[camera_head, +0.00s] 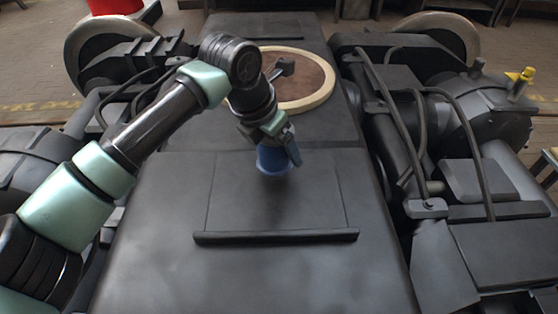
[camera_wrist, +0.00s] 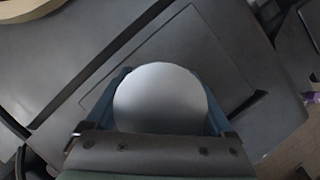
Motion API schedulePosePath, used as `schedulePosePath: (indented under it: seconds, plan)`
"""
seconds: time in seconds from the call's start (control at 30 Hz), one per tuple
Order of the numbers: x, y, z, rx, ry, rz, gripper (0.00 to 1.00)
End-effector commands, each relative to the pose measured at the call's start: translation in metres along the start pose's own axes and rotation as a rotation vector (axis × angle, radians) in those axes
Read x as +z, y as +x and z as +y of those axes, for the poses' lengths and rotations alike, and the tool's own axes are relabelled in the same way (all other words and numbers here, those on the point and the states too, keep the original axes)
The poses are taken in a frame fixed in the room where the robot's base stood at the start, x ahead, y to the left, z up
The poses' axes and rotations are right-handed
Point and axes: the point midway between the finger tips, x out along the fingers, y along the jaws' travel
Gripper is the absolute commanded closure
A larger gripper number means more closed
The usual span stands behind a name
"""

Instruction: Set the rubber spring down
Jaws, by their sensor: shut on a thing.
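The rubber spring (camera_wrist: 160,97) shows in the wrist view as a smooth, pale grey round top between two blue fingers. My gripper (camera_wrist: 160,112) is shut on it, with a finger at its left and right sides. In the head view my gripper (camera_head: 276,157) is over the middle of the dark bogie deck (camera_head: 160,240), pointing down. A blue rounded shape shows there at the fingers; I cannot tell how much of it is spring. The spring's underside is hidden, and I cannot tell whether it touches the deck.
A raised dark bar (camera_head: 275,237) crosses the deck in front of my gripper. A round brown plate with a pale rim (camera_head: 318,102) lies behind it. Bogie machinery with hoses (camera_head: 395,120) flanks the right side. The front of the deck is clear.

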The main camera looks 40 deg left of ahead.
Motion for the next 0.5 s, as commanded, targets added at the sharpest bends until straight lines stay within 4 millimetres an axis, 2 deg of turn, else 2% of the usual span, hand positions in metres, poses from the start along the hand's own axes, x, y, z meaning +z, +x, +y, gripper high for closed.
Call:
schedulePosePath:
  seconds: [0.2,0.5]
  plan:
    - [-0.011,0.028,0.0,-0.002,0.0,-0.002,1.0]
    - [-0.012,0.029,0.0,0.0,0.001,-0.002,1.0]
